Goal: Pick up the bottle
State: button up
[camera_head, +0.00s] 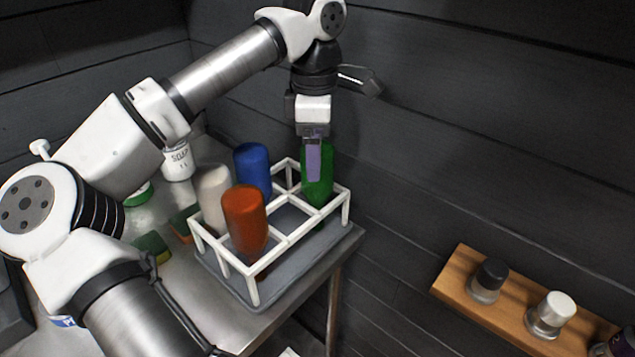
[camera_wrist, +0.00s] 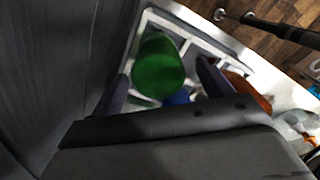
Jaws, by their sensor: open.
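Several bottles stand upside down in a white rack (camera_head: 289,236) on the metal table. The green bottle (camera_head: 323,183) is in the far right compartment, a blue bottle (camera_head: 252,168) at the back, an orange-red bottle (camera_head: 245,220) in front and a pale bottle (camera_head: 212,190) at left. My gripper (camera_head: 313,160) points down at the green bottle, and one finger covers part of it. In the wrist view, the green bottle (camera_wrist: 158,68) shows between the two spread fingers. The gripper is open. I cannot tell whether a finger touches the bottle.
Dark plank walls stand close behind and right of the rack. A white soap container (camera_head: 178,162) and sponges (camera_head: 152,247) are on the table at left. A wooden shelf (camera_head: 459,280) with capped jars is on the right wall.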

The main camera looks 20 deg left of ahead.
aim_at(317, 191)
notch_tip(317, 191, down, 4)
jog(key=shift+f+p, duration=0.15)
jog(key=shift+p, duration=0.4)
jog(key=shift+c, duration=0.5)
jog(key=c, duration=1.1)
